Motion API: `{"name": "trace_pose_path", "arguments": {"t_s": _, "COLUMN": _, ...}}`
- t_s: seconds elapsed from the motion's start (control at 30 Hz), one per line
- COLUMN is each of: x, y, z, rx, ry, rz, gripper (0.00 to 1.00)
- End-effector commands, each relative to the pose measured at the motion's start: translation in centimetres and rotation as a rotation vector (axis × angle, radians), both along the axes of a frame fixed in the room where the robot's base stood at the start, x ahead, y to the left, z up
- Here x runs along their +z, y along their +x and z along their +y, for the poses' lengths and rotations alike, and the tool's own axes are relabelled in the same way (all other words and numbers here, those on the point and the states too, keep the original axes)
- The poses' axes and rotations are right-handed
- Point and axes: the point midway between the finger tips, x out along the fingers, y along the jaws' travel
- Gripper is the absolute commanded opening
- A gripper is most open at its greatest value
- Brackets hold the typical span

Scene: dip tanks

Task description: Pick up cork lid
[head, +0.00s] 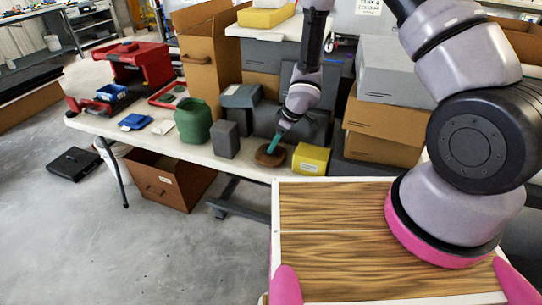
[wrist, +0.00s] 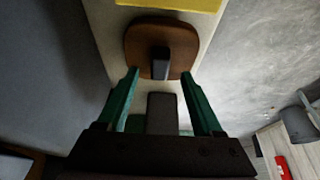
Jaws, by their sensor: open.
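The brown cork lid (head: 270,157) lies on the white table near its front edge, just left of a yellow block. In the wrist view the lid (wrist: 139,45) is a rounded brown piece with a dark grey knob (wrist: 160,62) on it. My gripper (head: 274,144) has green fingers and is over the lid in the head view. In the wrist view my gripper (wrist: 160,73) is open, its fingertips apart on either side of the lid's near part and the knob. Nothing is between the jaws that I can see held. Whether the fingers touch the lid is unclear.
The yellow block (head: 311,159) stands right of the lid. A grey block (head: 225,139) and a green container (head: 193,121) stand left. Dark grey containers (head: 240,96) and cardboard boxes (head: 381,136) crowd behind. The white table's (head: 160,142) front left is fairly clear.

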Motion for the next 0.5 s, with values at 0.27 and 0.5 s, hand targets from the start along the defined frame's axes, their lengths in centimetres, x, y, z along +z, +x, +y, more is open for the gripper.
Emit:
{"name": "trace_pose_path", "arguments": {"t_s": 0.27, "x": -2.9, "y": 0.4, "z": 1.1, "rx": 0.001, "ry": 0.0, "rz": 0.001, "gripper": 0.68}}
{"name": "trace_pose_path", "arguments": {"t_s": 0.5, "x": -2.9, "y": 0.4, "z": 1.1, "rx": 0.0, "ry": 0.0, "rz": 0.0, "gripper": 0.56}}
